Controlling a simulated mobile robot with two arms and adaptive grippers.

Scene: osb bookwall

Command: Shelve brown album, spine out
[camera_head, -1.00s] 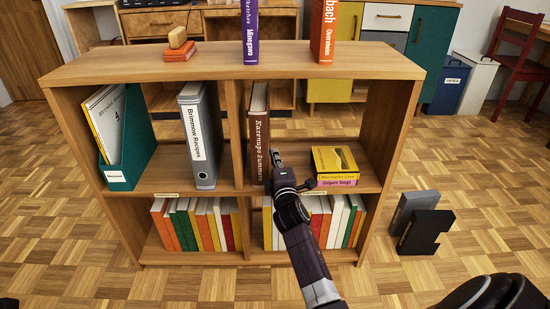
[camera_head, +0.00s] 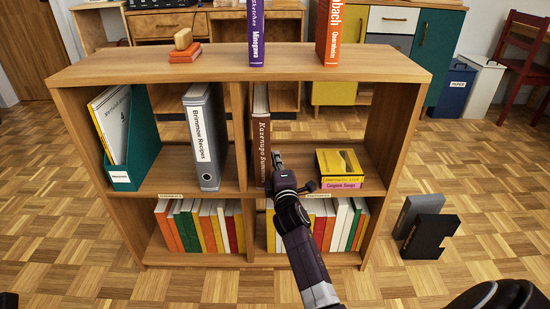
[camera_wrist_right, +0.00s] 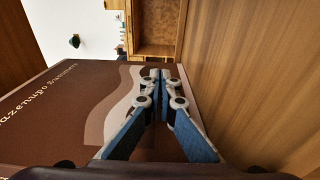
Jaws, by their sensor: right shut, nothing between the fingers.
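The brown album (camera_head: 261,140) stands upright in the upper right compartment of the bookcase, against the middle divider, with its lettered spine facing out. Its brown cover (camera_wrist_right: 95,105) fills the left of the right wrist view. My right gripper (camera_head: 277,160) is in that compartment, just right of the album, alongside its cover. In the right wrist view its fingers (camera_wrist_right: 160,75) are together with nothing between them. Whether they touch the cover I cannot tell. My left gripper is not in view.
The bookcase (camera_head: 215,70) has a grey binder (camera_head: 202,140) and a teal file holder (camera_head: 140,135) in the upper left compartment. Yellow and pink books (camera_head: 339,165) lie right of my gripper. Books fill the lower shelf. Dark bookends (camera_head: 428,236) stand on the floor at right.

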